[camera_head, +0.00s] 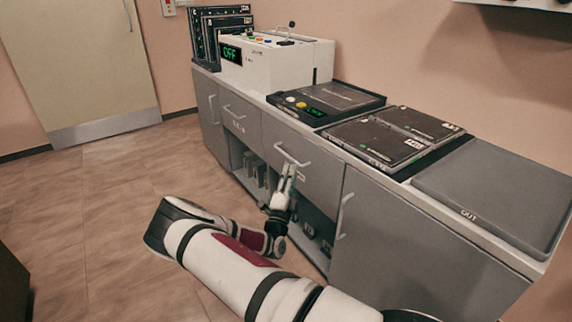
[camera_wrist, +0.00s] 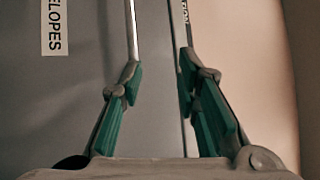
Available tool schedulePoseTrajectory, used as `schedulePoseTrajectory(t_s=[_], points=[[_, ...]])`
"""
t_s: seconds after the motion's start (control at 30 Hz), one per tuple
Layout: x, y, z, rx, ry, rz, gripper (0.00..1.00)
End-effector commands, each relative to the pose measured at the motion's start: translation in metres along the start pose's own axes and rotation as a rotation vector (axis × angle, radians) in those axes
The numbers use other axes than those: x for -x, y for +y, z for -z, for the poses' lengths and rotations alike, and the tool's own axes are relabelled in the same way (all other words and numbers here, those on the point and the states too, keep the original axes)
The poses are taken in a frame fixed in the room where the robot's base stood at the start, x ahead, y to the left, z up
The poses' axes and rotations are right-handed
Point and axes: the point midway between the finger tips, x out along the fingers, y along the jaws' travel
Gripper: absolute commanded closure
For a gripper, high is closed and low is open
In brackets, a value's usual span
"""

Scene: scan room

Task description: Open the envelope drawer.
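The envelope drawer (camera_head: 318,172) is the grey front under the counter, in the middle of the cabinet. It looks shut, flush with the cabinet. Its light bar handle (camera_head: 292,157) runs across its upper part. In the wrist view, a white label (camera_wrist: 54,28) ending in "ELOPES" shows at the upper left. My gripper (camera_head: 288,172) is just below and in front of the handle, fingers pointing up. In the wrist view my gripper (camera_wrist: 159,80) is open, with a clear gap between the fingers. Whether it touches the handle I cannot tell.
Another drawer (camera_head: 238,120) with a handle is to the left. An open shelf bay with dark items lies below. A cabinet door (camera_head: 400,245) with a vertical handle is at right. The counter carries a white machine (camera_head: 275,62), dark trays and an OUT tray (camera_head: 500,195). Floor at left is clear.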

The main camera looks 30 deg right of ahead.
Motion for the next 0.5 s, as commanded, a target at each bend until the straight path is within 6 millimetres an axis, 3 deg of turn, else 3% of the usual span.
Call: schedulePoseTrajectory(t_s=[0.03, 0.1, 0.23, 0.37, 0.5], points=[[0.009, 0.017, -0.011, 0.050, -0.056, 0.008, 0.70], [0.017, 0.031, -0.023, 0.102, -0.117, 0.018, 0.70], [0.025, 0.043, -0.034, 0.154, -0.176, 0.029, 0.70], [0.019, 0.044, -0.037, 0.160, -0.185, 0.031, 0.70], [-0.001, 0.044, -0.040, 0.159, -0.181, 0.032, 0.70]])
